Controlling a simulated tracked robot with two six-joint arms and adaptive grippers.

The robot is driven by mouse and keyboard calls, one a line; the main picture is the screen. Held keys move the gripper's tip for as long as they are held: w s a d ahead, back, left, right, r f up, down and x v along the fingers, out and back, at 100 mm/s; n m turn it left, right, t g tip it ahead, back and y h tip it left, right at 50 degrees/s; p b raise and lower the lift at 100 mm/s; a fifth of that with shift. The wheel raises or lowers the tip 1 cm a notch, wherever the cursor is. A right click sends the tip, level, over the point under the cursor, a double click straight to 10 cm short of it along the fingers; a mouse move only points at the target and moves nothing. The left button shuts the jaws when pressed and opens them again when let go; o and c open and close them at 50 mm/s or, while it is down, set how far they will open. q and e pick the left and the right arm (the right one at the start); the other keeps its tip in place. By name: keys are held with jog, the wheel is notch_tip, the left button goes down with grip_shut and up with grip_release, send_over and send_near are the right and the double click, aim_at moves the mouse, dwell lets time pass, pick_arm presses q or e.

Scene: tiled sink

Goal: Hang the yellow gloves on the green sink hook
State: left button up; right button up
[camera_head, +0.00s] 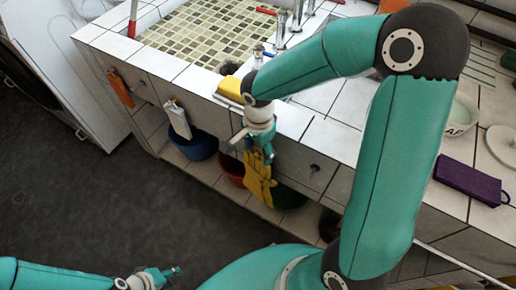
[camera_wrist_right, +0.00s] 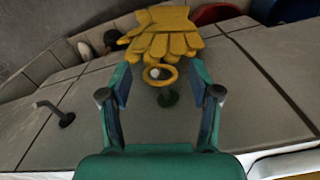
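The yellow gloves (camera_head: 258,183) hang low at the sink front in the head view, below my right gripper (camera_head: 259,153). In the right wrist view the gloves (camera_wrist_right: 160,34) show with a yellow ring (camera_wrist_right: 160,76) at their near end. The green hook (camera_wrist_right: 168,98) is on the tiled front just below the ring. A pale tip shows inside the ring; I cannot tell for sure whether the ring is over the hook. My right gripper (camera_wrist_right: 160,86) is open, its fingers on either side of the ring, with gaps. My left gripper (camera_head: 174,272) is away at the lower left, its opening unclear.
A grey hook (camera_wrist_right: 60,115) juts out left of the green one. An orange cloth (camera_head: 120,88) and a white cloth (camera_head: 178,119) hang along the front. Blue (camera_head: 199,147), red (camera_head: 230,168) and green (camera_head: 289,196) basins stand below. A yellow sponge (camera_head: 231,89) lies on the ledge.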

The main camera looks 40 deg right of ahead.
notch_tip(320, 180, up, 12)
jog(key=a+f+n+y+p, duration=0.3)
jog(key=a+f+n+p, duration=0.35)
jog(key=f, duration=0.65)
jog(key=s+a+f+n+p, duration=0.1)
jog(key=s+a+f+n, duration=0.2)
jog(key=s+f+n, duration=0.1)
jog(key=s+a+f+n+y+p, duration=0.1)
jog(key=s+a+f+n, duration=0.2)
jog(key=s+f+n, duration=0.1)
notch_tip(320, 180, down, 3)
jog(key=shift+s+a+r+t+p, duration=0.2)
jog(key=shift+s+a+t+p, duration=0.1)
jog(key=shift+s, duration=0.25)
jog(key=shift+w+r, duration=0.1)
